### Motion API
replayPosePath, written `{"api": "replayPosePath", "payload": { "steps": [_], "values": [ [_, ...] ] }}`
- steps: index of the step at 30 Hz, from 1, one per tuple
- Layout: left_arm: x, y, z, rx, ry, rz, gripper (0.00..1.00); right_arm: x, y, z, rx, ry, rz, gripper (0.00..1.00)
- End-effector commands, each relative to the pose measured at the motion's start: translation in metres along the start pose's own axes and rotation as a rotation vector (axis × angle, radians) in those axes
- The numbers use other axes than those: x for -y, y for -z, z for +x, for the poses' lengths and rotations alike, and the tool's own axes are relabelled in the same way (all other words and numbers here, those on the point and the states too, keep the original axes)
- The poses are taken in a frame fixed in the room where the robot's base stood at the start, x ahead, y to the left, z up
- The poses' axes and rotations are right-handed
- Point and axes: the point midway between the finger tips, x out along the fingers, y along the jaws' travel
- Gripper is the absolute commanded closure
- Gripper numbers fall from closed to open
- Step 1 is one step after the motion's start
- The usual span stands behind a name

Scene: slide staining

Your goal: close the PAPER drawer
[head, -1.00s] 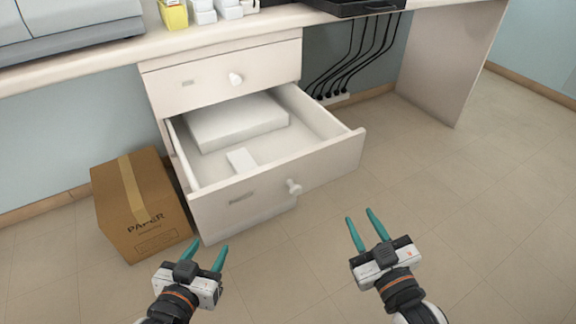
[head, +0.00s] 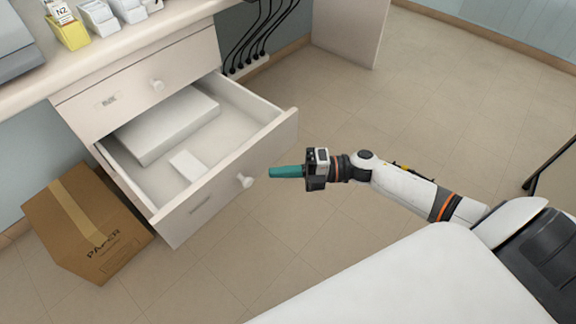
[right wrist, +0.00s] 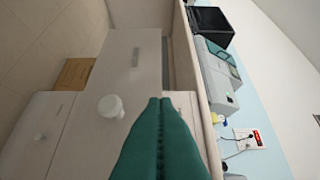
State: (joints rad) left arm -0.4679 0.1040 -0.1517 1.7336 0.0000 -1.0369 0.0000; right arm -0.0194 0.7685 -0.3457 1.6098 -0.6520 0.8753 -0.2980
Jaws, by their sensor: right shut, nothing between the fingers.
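The open drawer (head: 222,187) is pulled well out below a shut drawer. A label on its front is too small to read. Its round white knob (head: 245,181) faces my right gripper (head: 271,172). That gripper is shut and empty, its teal fingers pointing left at the drawer front, slightly apart from the knob in the head view. In the right wrist view, which is turned sideways, the shut fingers (right wrist: 160,101) reach toward a pale drawer front with a white knob (right wrist: 110,106) beside them. My left gripper is not in view.
Inside the drawer lie a large white block (head: 160,128) and a small white box (head: 187,164). A cardboard box (head: 85,225) marked PAPER stands on the floor left of the drawer. The shut upper drawer (head: 130,88) is above.

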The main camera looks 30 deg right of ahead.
Motion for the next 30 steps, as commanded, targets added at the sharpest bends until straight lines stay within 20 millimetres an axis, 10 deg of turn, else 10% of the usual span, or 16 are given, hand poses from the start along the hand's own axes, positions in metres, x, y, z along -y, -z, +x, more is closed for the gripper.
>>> {"api": "replayPosePath", "payload": {
  "steps": [12, 30],
  "values": [
    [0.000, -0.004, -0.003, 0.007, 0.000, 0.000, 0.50, 0.001, 0.019, 0.072, -0.002, 0.003, 0.000, 1.00],
    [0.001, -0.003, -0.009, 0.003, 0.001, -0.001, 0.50, 0.000, 0.029, 0.081, -0.001, 0.002, 0.001, 1.00]
  ]
}}
